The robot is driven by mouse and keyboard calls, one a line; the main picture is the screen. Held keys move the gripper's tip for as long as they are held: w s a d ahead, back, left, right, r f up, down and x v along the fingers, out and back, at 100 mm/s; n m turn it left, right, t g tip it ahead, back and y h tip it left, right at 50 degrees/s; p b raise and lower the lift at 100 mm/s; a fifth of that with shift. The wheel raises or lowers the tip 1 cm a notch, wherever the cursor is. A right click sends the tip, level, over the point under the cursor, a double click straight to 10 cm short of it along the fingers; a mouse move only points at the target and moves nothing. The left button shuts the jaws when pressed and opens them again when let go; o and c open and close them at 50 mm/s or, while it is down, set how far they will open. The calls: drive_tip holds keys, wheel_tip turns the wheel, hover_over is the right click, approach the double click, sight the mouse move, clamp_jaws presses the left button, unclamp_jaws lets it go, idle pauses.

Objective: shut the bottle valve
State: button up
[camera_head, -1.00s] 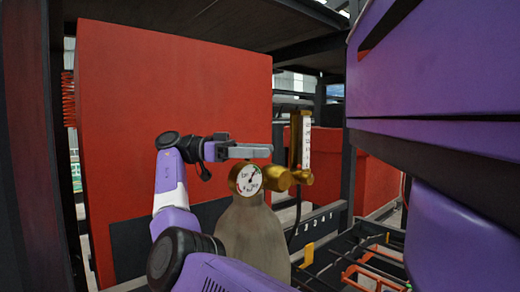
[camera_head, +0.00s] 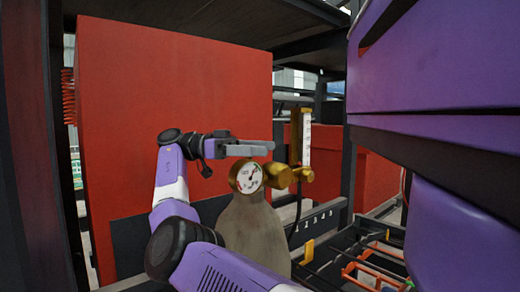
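A grey gas bottle (camera_head: 254,236) stands upright in the middle of the view. On its top are a brass regulator (camera_head: 280,175) with a round white gauge (camera_head: 247,177) and a brass flowmeter with a clear scale tube (camera_head: 306,138) to the right. My gripper (camera_head: 262,147) comes in from the left and sits level just above the gauge, its fingers pointing right. The fingers are seen side-on, so the gap between them does not show. The valve itself cannot be made out; the gauge and gripper may cover it. Contact cannot be told.
A large red box (camera_head: 170,90) fills the space behind my arm on the left. A dark shelf (camera_head: 225,25) hangs overhead. A black rack with orange-red bars (camera_head: 375,270) lies to the lower right. A dark hose (camera_head: 294,225) hangs beside the bottle.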

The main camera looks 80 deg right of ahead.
drive_tip(key=shift+d+f+n+h, duration=0.1)
drive_tip(key=shift+n+h, duration=0.3)
drive_tip(key=shift+h, duration=0.2)
